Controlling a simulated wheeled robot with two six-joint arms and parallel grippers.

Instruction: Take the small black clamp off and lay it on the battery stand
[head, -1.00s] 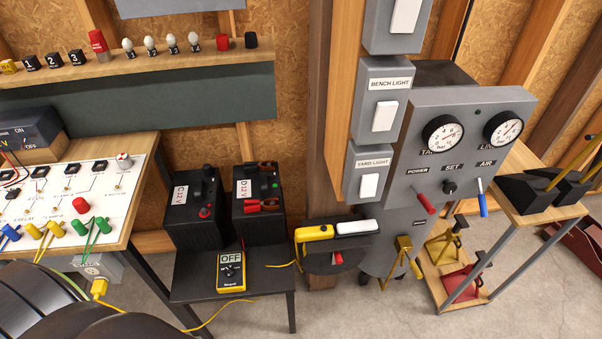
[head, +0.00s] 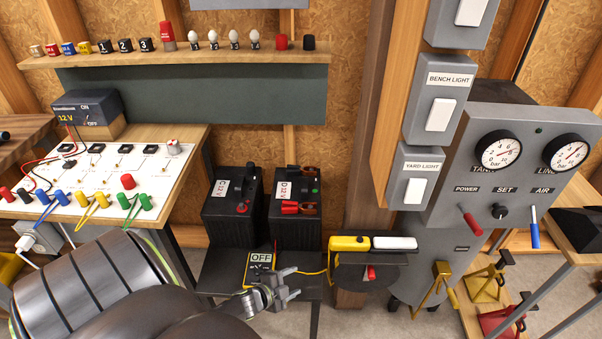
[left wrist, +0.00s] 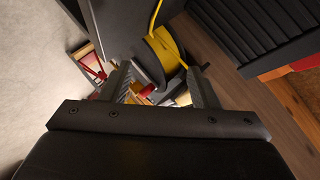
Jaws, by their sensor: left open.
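Two black batteries stand on the low black battery stand (head: 222,268), battery C (head: 232,222) on the left and battery D (head: 296,232) on the right. A red clamp (head: 290,207) is on battery D, with a copper-coloured part (head: 310,208) beside it. I cannot clearly make out the small black clamp against the dark batteries. My left gripper (head: 292,284) is open and empty, in front of battery D and over the stand's front part. Its two spread fingers show in the left wrist view (left wrist: 160,82) with nothing between them. My right gripper is not in view.
A yellow multimeter (head: 260,264) lies on the stand just left of my left gripper, partly hidden by my arm. A reel bracket with a yellow handlamp (head: 349,243) is on the right. The circuit board bench (head: 188,150) is at left, the grey gauge cabinet (head: 470,190) at right.

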